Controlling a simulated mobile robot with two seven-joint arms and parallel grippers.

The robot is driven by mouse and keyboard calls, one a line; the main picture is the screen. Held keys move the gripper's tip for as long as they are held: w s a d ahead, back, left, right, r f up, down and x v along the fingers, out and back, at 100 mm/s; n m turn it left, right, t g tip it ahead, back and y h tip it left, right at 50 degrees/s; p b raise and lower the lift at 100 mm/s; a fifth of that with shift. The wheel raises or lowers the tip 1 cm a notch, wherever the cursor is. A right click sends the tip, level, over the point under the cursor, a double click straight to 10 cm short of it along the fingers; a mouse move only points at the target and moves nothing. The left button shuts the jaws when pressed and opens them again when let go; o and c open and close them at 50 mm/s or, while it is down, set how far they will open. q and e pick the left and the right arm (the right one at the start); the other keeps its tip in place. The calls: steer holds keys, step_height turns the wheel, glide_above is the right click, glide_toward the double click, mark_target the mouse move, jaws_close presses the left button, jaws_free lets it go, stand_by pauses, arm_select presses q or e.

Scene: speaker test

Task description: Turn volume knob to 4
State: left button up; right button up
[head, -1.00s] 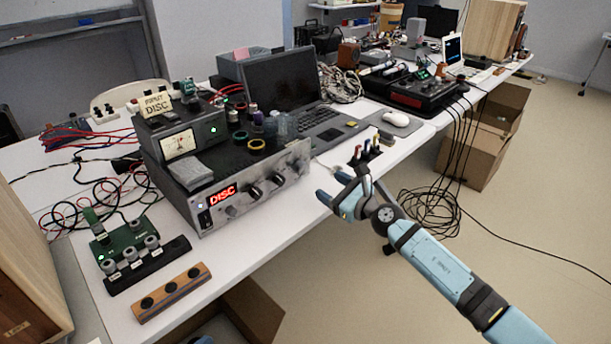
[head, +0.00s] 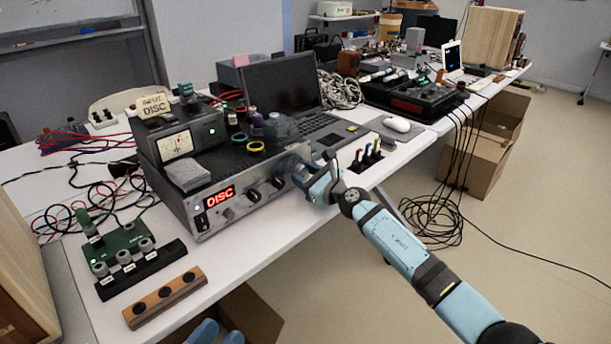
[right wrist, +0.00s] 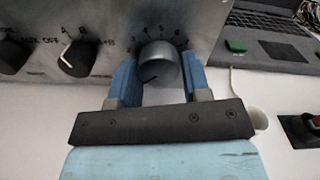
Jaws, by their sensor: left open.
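The volume knob (right wrist: 159,62) is a round grey knob on the front panel of the silver amplifier (head: 212,225), with printed numbers around its top. Its white pointer line is at the lower left, below the number 2. My right gripper (right wrist: 160,75) is open, with one blue finger on each side of the knob. I cannot tell whether the fingers touch it. In the head view, my right gripper (head: 306,178) hides the knob at the panel's right end.
A black selector knob (right wrist: 80,58) sits left of the volume knob. A laptop (head: 283,90) stands behind the amplifier. A black block with coloured plugs (head: 366,158) lies right of my right gripper. A green circuit board (head: 118,245) and wooden block (head: 165,297) are at the left.

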steer(key=c, duration=0.5)
steer(key=shift+o, duration=0.2)
